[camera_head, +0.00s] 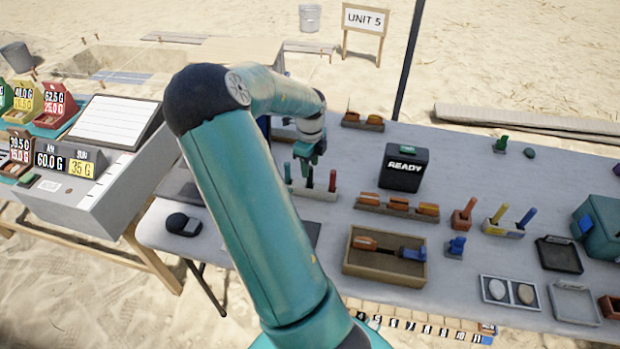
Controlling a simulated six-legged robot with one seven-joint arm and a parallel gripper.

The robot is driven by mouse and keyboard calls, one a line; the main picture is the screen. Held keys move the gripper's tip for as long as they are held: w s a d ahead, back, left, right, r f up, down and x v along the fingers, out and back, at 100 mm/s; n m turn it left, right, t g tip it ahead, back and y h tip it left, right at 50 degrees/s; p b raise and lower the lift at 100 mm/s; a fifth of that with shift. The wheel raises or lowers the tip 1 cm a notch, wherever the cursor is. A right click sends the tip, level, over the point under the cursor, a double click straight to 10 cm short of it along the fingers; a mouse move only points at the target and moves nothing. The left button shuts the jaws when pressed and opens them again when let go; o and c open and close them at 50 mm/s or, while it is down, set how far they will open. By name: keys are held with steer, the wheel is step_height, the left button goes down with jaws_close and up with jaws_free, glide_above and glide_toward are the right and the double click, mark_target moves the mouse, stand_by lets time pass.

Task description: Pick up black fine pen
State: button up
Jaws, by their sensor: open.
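A pale pen holder (318,194) stands on the grey table just below my gripper in the picture. Several upright pens or markers stand in it: a green one (287,172) at the left, a dark one (310,179) in the middle and a red one (332,180) at the right. The dark one may be the black fine pen; its label is too small to read. My gripper (309,158) is teal, open and appears empty, above the holder near the dark pen. I cannot tell whether it touches a pen. My arm hides the table to the left.
A black READY box (404,168) stands right of the holder. A wooden rack (397,206) of orange-handled tools and a wooden tray (384,266) lie nearer. A holder with yellow and blue markers (504,228) stands farther right.

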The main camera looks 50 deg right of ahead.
mark_target(310, 182)
step_height(310, 182, down, 5)
steer(key=shift+r, duration=0.15)
jaws_close()
steer(key=shift+r, duration=0.1)
steer(key=shift+r, duration=0.45)
step_height(310, 182, up, 2)
steer(key=shift+r, duration=0.1)
steer(key=s+a+r, duration=0.2)
steer(key=a+r, duration=0.7)
steer(key=a, duration=0.4)
steer(key=shift+s+a+r, duration=0.2)
steer(key=shift+a+r, duration=0.05)
steer(key=shift+a, duration=0.15)
